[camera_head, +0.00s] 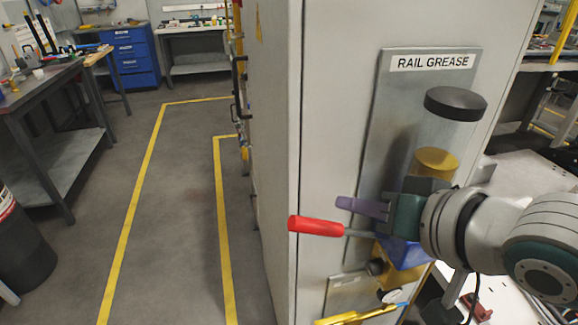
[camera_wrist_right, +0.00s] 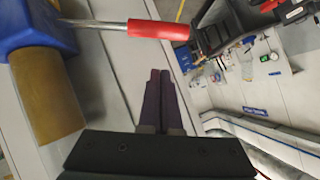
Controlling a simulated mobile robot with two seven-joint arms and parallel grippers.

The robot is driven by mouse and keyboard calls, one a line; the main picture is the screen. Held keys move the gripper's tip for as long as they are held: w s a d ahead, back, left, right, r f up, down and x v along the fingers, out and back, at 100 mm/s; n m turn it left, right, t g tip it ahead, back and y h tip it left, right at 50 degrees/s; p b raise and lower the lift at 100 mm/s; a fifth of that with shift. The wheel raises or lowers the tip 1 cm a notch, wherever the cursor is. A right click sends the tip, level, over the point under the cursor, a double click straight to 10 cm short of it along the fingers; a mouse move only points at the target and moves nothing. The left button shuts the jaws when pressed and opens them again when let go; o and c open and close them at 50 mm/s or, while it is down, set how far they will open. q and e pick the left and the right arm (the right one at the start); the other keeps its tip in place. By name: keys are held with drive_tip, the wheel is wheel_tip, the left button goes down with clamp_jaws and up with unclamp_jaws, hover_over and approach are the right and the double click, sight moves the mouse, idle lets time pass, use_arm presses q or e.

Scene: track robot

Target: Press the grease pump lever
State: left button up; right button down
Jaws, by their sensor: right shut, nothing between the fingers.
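The grease pump lever has a red handle (camera_head: 316,226) on a thin metal rod, sticking out to the left from the pump below the RAIL GREASE label (camera_head: 433,62). The red handle also shows in the right wrist view (camera_wrist_right: 158,29), just beyond my fingertips. My right gripper (camera_head: 340,203) has its purple fingers shut and empty, just above the lever rod in the head view; I cannot tell whether they touch it. The pump's blue body (camera_wrist_right: 36,24) is partly hidden behind my gripper in the head view. My left gripper is not in view.
The pump hangs on a grey cabinet (camera_head: 275,120). A clear reservoir with a black cap (camera_head: 455,103) stands above it. A yellow handle (camera_head: 355,315) sits below. A workbench (camera_head: 40,85) and blue drawers (camera_head: 133,55) stand at left. The floor between is clear.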

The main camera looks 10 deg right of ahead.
sight(331, 222)
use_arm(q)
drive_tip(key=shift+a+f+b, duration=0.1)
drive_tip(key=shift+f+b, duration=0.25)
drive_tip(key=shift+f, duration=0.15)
use_arm(e)
drive_tip(key=f, duration=0.1)
drive_tip(key=w+a+f, duration=0.1)
drive_tip(key=f, duration=0.1)
drive_tip(key=w+a+f, duration=0.1)
drive_tip(key=shift+a+f, duration=0.1)
drive_tip(key=shift+f, duration=0.05)
drive_tip(key=shift+f, duration=0.1)
